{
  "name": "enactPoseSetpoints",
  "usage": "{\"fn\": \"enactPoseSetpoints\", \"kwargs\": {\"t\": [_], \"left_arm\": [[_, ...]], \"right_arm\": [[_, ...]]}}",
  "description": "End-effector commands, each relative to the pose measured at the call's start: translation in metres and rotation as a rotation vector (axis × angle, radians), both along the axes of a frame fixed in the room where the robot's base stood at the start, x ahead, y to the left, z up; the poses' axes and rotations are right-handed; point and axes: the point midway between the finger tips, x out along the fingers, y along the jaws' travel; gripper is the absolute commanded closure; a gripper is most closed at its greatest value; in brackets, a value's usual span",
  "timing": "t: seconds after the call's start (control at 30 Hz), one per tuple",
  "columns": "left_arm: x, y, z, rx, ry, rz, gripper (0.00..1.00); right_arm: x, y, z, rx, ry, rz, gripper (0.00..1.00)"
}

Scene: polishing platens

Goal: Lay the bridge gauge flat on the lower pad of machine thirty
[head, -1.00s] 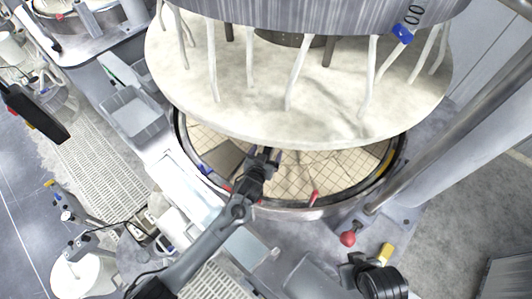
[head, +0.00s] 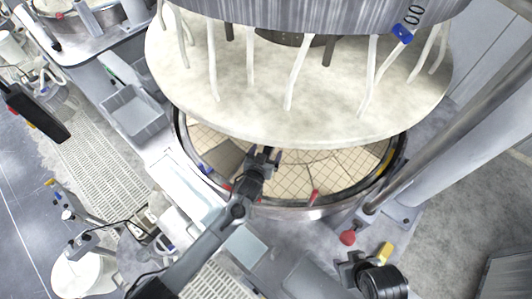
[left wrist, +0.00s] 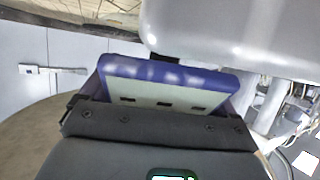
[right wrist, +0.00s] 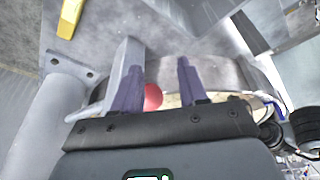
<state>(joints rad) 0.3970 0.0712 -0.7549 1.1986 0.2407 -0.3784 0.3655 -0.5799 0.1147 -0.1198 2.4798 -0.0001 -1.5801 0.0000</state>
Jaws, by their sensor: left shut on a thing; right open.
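The lower pad (head: 318,178) is a round beige surface with a grid of lines, under the raised pale upper platen (head: 300,120). My left gripper (head: 265,154) reaches in over the pad's front part, below the platen's edge. In the left wrist view, its fingers (left wrist: 166,90) are shut on a wide blue-purple block with a pale face and dark slots, which I take as the bridge gauge (left wrist: 160,92). In the head view the gauge is hardly visible, and its height over the pad cannot be told. My right gripper (right wrist: 160,72) is open and empty, outside the machine.
A metal rim (head: 310,212) surrounds the pad. A red marker (head: 313,196) stands at the front edge. A red knob (head: 348,237) and a thick grey column (head: 445,135) are on the right. White hoses (head: 298,70) hang above the platen. A grey bin (head: 132,110) is at left.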

Motion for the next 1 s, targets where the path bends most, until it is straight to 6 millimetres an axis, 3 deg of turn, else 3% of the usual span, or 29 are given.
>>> {"fn": "enactPoseSetpoints", "kwargs": {"t": [1.0], "left_arm": [[0.0009,-0.0011,-0.0033,-0.003,-0.004,-0.001,0.66]], "right_arm": [[-0.0001,-0.0021,-0.0045,-0.009,0.0,0.006,0.57]]}}
